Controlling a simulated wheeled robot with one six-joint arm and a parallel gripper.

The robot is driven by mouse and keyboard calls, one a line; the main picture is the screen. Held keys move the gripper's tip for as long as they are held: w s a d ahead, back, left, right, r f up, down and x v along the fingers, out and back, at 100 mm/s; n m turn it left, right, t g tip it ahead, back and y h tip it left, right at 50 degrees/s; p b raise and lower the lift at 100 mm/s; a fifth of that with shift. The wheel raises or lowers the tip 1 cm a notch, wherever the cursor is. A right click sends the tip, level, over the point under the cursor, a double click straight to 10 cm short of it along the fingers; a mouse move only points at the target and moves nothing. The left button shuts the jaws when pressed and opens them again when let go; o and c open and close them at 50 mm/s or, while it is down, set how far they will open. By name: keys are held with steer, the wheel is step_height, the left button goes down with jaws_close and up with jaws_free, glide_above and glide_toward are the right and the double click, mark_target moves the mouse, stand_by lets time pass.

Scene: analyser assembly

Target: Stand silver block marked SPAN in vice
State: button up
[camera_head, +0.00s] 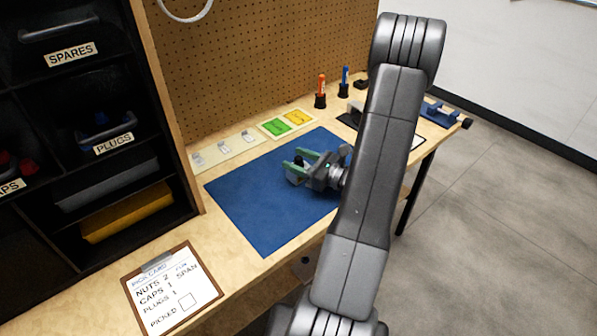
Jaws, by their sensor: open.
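My gripper (296,165) with green fingers is open above the blue mat (250,213), pointing left. A small dark shape shows between the fingers; I cannot tell whether it is part of the gripper or an object. I cannot make out a silver block marked SPAN. A greyish item partly shows behind my arm near the black-edged tray (346,121), too hidden to name.
A pale strip with small items (224,149) and a green-and-yellow card (287,123) lie behind the mat. A red screwdriver (321,90) and a blue one (345,80) stand at the pegboard (260,60). A dark bin rack (90,130) and pick card (171,287) are left. The mat's left part is clear.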

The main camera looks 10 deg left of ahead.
jaws_close()
steer(key=shift+r, duration=0.1)
